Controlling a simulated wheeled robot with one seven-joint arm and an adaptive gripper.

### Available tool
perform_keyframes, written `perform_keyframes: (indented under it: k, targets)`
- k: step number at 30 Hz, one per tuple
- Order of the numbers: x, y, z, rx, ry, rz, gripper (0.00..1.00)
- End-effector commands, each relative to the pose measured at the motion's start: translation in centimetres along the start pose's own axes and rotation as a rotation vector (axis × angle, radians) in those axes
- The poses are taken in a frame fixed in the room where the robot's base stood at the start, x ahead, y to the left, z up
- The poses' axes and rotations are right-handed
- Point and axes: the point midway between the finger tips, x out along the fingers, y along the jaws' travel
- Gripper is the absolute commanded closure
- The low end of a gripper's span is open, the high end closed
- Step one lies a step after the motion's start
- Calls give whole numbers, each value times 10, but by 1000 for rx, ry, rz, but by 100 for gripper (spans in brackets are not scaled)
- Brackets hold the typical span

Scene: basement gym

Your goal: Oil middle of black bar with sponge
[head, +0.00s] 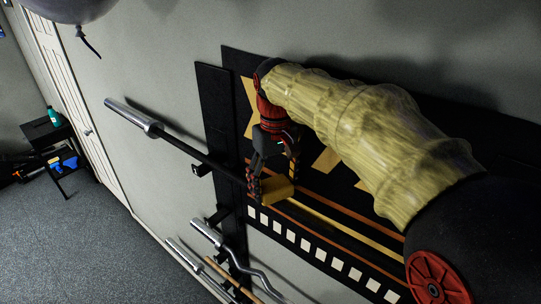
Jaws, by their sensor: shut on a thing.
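The black bar (195,153) is mounted on the wall in the head view. It has a silver sleeve (133,115) at its upper left end and slants down to the right. My gripper (272,183) is shut on a yellow sponge (279,195). The sponge is at the bar's line, right of the visible black shaft. I cannot tell for sure whether it touches the bar. The bar beyond the sponge is hard to make out against the striped banner.
A black banner (335,262) with yellow and orange stripes backs the bar. Black wall hooks (201,170) hold the bars. A curved silver bar (236,252) and other bars hang below. A small black table (47,132) stands at the left, beside a white door (70,85).

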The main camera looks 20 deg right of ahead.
Motion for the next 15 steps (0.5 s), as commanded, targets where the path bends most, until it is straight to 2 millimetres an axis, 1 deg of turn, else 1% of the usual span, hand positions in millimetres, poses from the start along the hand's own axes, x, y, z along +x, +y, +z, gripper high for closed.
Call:
perform_keyframes:
  k: [1,15]
  targets:
    - [-20,0,-1,0,5,1,53]
    - [-59,-1,-1,2,2,0,53]
